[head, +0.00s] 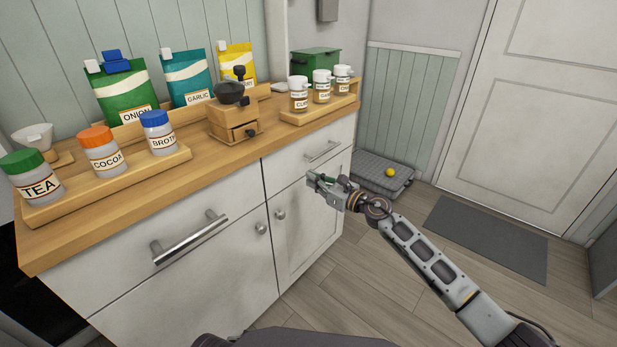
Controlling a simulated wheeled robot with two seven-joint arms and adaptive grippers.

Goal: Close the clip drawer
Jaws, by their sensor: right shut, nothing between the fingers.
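The white cabinet has a left drawer (130,285) with a long bar handle (190,238) and a right drawer (300,163) with a shorter bar handle (323,150). No label shows which one is the clip drawer. Both drawer fronts look about flush with the cabinet, and no drawer inside shows. My right gripper (318,180) is shut and empty, in front of the right side of the cabinet, just below the right handle. I cannot tell whether it touches the front. My left gripper is out of view.
The wooden counter (225,165) holds a tray of jars (105,187), standing bags (185,80), a wooden grinder (235,118) and a rack of small jars (320,103). A grey pet bed (372,180) with a yellow ball (390,172) lies beyond the cabinet. A dark mat (487,237) lies by the door.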

